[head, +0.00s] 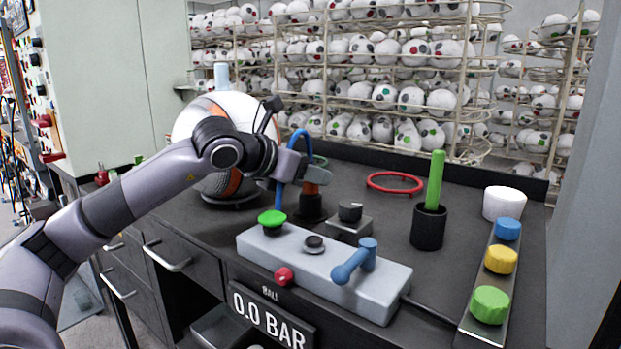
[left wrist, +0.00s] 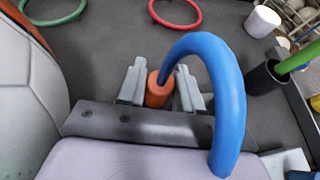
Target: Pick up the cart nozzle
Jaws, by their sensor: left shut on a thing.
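The cart nozzle (head: 311,189) is a short orange cylinder on a thick blue hose. It sits at a dark round holder (head: 311,208) on the bench, behind the grey control box; I cannot tell if it is clear of the holder. My left gripper (head: 316,176) is shut on the nozzle from above. In the left wrist view the orange nozzle (left wrist: 157,92) is between the two grey fingers (left wrist: 160,88), and the blue hose (left wrist: 222,85) arches over the gripper. My right gripper is in neither view.
A large white and orange ball (head: 190,122) stands left of the gripper. The control box (head: 385,290) has a green button, a red knob and a blue lever. A red ring (head: 395,190), a black cup (head: 427,228) with a green stick and a white cup (head: 504,203) stand to the right.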

